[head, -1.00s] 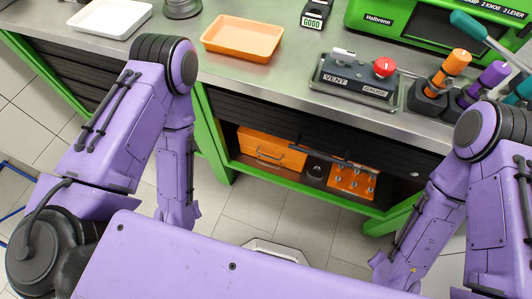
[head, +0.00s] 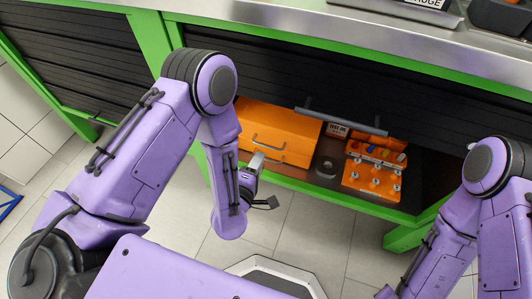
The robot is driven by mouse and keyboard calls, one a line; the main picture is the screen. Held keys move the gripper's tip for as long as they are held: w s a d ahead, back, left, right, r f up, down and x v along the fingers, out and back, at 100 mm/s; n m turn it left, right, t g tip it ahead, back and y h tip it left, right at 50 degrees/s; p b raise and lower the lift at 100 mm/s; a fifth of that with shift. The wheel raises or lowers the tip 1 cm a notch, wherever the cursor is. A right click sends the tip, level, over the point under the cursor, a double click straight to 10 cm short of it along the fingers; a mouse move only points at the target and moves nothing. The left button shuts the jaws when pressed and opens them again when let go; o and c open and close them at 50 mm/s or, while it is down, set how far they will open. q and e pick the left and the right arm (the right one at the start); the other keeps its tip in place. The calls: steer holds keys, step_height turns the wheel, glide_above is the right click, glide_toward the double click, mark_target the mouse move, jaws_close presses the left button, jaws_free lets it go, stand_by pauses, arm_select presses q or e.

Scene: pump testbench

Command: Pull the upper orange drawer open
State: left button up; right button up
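The orange drawer unit (head: 285,120) stands on the shelf inside the bench, left of centre. Its upper drawer (head: 290,146) has a dark bar handle (head: 268,143) and looks shut. A lower drawer with a similar handle lies under it, partly covered by my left gripper. My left gripper (head: 266,183) is just in front of and below the drawer fronts, apart from the upper handle as far as I can see. Its two fingers appear spread with nothing between them. My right gripper is outside the picture; only its arm shows at the right.
Green frame posts (head: 400,238) flank the opening.

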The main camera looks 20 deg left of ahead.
arm_select(q)
steer(key=x, duration=0.7)
steer(key=shift+b, duration=0.45)
steer(key=shift+f, duration=0.1)
jaws_close()
stand_by(0.7)
